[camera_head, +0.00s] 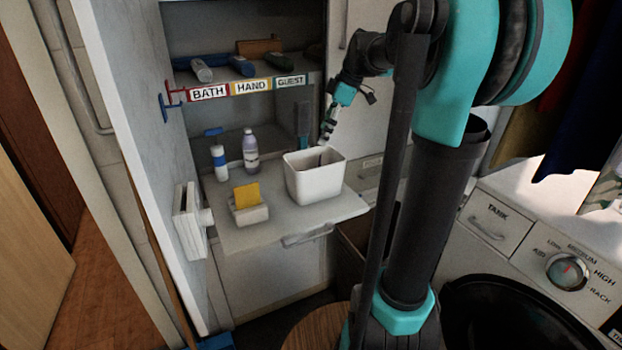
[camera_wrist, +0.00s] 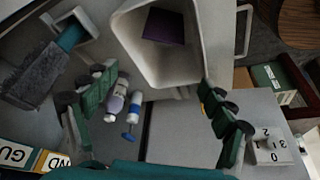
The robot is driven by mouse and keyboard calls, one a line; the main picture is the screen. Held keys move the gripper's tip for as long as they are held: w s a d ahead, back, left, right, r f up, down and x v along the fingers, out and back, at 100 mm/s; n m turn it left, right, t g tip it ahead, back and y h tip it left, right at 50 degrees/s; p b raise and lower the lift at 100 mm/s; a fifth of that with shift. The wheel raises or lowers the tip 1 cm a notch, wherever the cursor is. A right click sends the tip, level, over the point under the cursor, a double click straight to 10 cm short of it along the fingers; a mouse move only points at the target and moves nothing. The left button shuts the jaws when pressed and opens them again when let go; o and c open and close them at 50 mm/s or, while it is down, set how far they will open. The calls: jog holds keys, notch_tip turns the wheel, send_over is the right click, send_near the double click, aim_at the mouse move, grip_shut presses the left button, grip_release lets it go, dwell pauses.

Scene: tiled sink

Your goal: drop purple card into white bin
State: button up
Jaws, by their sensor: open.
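The white bin (camera_head: 315,182) stands on the pulled-out shelf in the head view, and its open top shows in the wrist view (camera_wrist: 188,68). A flat purple card (camera_wrist: 164,25) is inside the bin in the wrist view. In the head view only a dark patch shows inside the bin. My gripper (camera_head: 327,132) is just above and behind the bin's back right rim. Its green fingers are spread wide in the wrist view (camera_wrist: 158,110), with nothing held between them. The card is apart from the fingers.
A lavender bottle (camera_head: 250,150) and a blue-and-white bottle (camera_head: 220,162) stand left of the bin. A yellow card (camera_head: 246,195) sits in a small white holder (camera_head: 249,214) in front. A labelled shelf (camera_head: 250,87) with rolled items is above. A washing machine is right.

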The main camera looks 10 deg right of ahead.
jog(key=v, duration=1.1)
